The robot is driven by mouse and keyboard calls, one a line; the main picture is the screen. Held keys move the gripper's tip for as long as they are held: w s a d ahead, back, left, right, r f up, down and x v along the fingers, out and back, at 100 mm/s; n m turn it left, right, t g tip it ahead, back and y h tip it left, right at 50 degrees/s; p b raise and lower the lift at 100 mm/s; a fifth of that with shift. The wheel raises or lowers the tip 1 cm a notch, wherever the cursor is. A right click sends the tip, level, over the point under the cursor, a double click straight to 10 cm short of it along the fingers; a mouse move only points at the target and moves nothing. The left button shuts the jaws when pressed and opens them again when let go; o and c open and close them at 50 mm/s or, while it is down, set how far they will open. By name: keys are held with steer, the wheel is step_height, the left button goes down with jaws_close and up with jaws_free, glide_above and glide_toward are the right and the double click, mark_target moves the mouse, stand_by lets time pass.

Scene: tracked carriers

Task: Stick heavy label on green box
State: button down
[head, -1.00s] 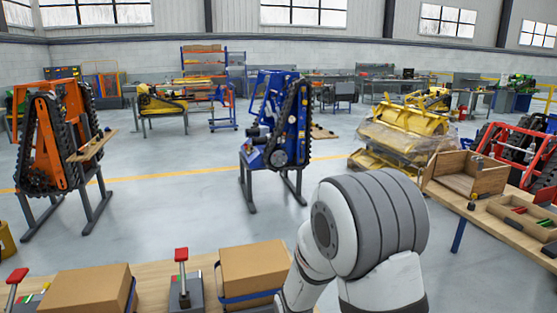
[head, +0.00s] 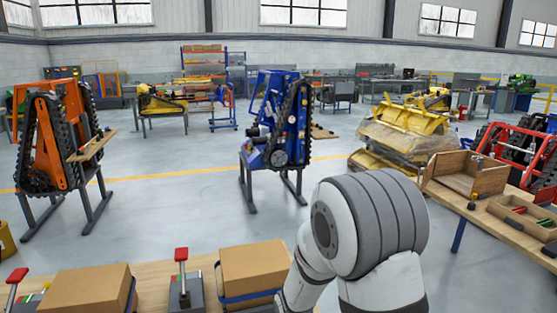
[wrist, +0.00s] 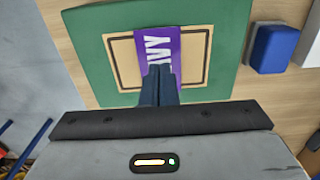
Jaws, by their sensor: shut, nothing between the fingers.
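The green box (wrist: 88,57) shows in the wrist view as a flat green surface around a tan panel with a dark outlined rectangle (wrist: 122,60). In the head view my gripper and the green box are not visible.
A blue block (wrist: 273,47) stands right of the green box on the wooden surface. In the head view, two cardboard boxes (head: 90,289) (head: 252,268) and a red-handled tool (head: 182,275) stand on the near bench. Beyond it is open grey floor (head: 170,215).

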steer(key=shift+f+b, duration=0.5)
steer(key=shift+f, duration=0.1)
stand_by(0.3)
steer(key=shift+r, duration=0.15)
stand_by(0.4)
steer(key=shift+r+p, duration=2.35)
steer(key=shift+r, duration=1.05)
steer(key=shift+r, duration=0.1)
steer(key=s+d+r+m+t, duration=0.1)
steer(key=s+d+r, duration=0.3)
steer(key=r, duration=0.3)
steer(key=s+d+r+m+t, duration=0.1)
steer(key=s+d+r, duration=0.3)
steer(key=r, duration=0.3)
steer(key=s+d+r+m+t, duration=0.1)
steer(key=s+d+r, duration=0.3)
steer(key=r, duration=0.4)
steer(key=shift+s, duration=0.35)
